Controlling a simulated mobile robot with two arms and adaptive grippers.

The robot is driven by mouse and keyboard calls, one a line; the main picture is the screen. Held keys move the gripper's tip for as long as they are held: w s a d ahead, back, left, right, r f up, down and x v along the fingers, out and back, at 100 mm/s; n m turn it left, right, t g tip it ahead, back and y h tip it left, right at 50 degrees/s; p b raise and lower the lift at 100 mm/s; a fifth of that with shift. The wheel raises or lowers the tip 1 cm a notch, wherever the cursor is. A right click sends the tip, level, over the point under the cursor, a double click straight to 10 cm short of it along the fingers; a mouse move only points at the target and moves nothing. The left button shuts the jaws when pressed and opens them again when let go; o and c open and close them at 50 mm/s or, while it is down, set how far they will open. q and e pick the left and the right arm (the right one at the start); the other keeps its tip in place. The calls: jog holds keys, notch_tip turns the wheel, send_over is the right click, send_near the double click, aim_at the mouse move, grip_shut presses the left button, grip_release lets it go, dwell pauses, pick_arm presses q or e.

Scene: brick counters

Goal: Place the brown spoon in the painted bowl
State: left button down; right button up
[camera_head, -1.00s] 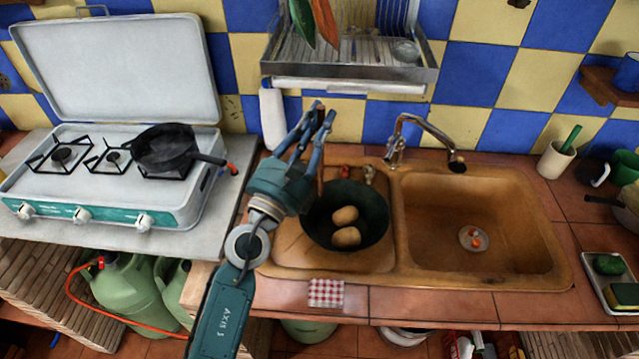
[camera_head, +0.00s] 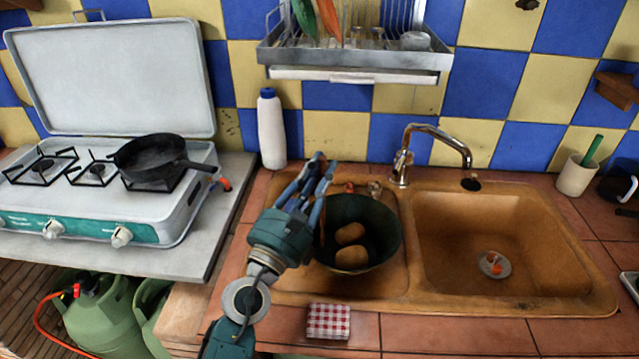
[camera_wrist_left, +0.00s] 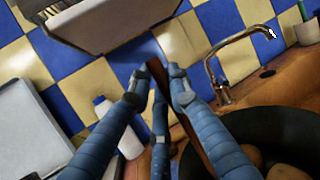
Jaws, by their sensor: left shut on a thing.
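My left gripper (camera_head: 322,168) is shut on the brown spoon, held near the left rim of the bowl. In the left wrist view the spoon (camera_wrist_left: 193,128) shows as a brown stick at the blue fingers (camera_wrist_left: 158,76). In the head view the fingers hide most of it. The dark green painted bowl (camera_head: 387,238) stands on the sink's left drainboard with two brown, potato-like things (camera_head: 351,257) inside. Part of the bowl's left rim is hidden by the gripper. The bowl also shows at the lower right of the left wrist view (camera_wrist_left: 285,122). My right gripper is not in view.
A stove (camera_head: 120,228) with a black pan (camera_head: 150,157) stands at the left. A white bottle (camera_head: 271,132) stands behind the gripper. A dish rack (camera_head: 350,58) hangs above. The tap (camera_head: 402,165) and sink basin (camera_head: 460,235) lie right of the bowl. A checked cloth (camera_head: 328,321) lies in front.

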pick_arm(q)
jog(key=shift+f, duration=0.15)
jog(key=shift+f+b, duration=0.3)
jog(key=shift+f, duration=0.25)
jog(key=c, duration=1.6)
grip_release()
jog(key=shift+c, duration=0.2)
jog(key=r+v, duration=0.1)
jog(key=v, duration=0.6)
jog(key=shift+s+a+b, duration=0.15)
jog(key=shift+s+b, duration=0.05)
jog(key=shift+b, duration=0.25)
